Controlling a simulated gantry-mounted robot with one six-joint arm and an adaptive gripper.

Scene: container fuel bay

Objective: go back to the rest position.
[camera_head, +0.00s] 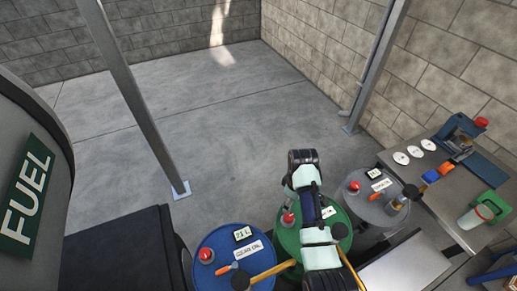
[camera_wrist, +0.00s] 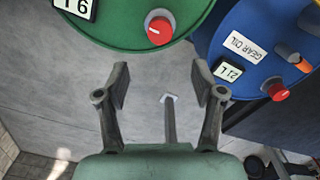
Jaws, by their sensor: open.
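My gripper (camera_wrist: 160,80) is open and empty, its two fingers spread apart in the wrist view. Between and beyond them there is bare concrete floor and a post foot. In the head view my arm reaches over the green drum (camera_head: 286,238) and hides much of its top; the fingers cannot be made out there. The green drum (camera_wrist: 120,22) also shows at the top of the wrist view. The blue drum (camera_head: 221,272), labelled gear oil, stands to its left in the head view and at the upper right in the wrist view (camera_wrist: 212,48).
A grey drum (camera_head: 372,214) stands right of the green one. A metal workbench (camera_head: 424,187) with discs, a blue vise-like tool and a cup is at the right. A grey post (camera_head: 140,110) rises at the left. A fuel tank (camera_head: 55,130) is far left. Open floor lies behind.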

